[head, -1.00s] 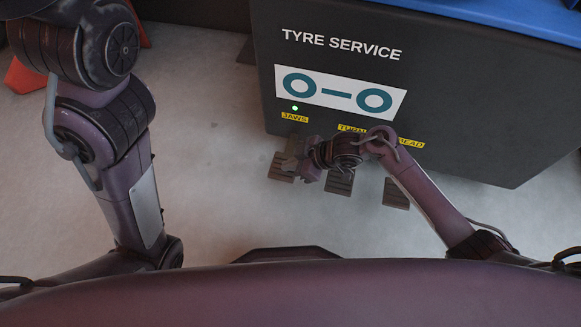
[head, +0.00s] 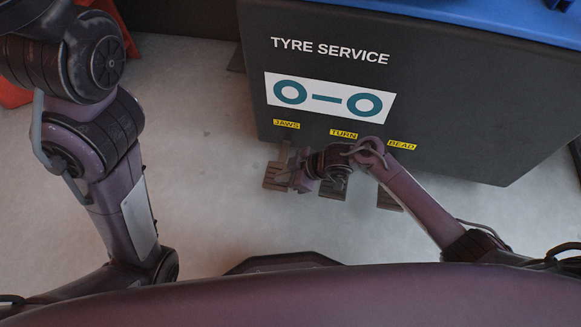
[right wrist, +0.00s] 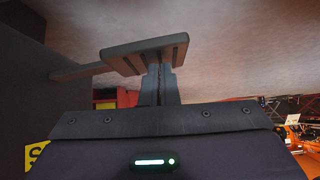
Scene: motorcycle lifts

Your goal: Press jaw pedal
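The jaw pedal (head: 271,177) is a brown ribbed plate on a stem, low in front of the dark cabinet under the yellow JAWS label (head: 286,125). My right gripper (head: 286,178) is at the pedal's right part and partly covers it. In the right wrist view, the fingers (right wrist: 158,84) are together with only a thin seam between them. The pedal (right wrist: 146,54) shows just beyond their tips; I cannot tell whether they touch. My left arm comes in at the left of the head view, but its gripper is out of view.
The turn pedal (head: 333,188) is partly hidden behind my right wrist. The bead pedal (head: 389,199) is partly hidden by my right arm. The TYRE SERVICE cabinet (head: 450,100) stands behind the pedals. Clear grey floor (head: 205,170) lies left of them.

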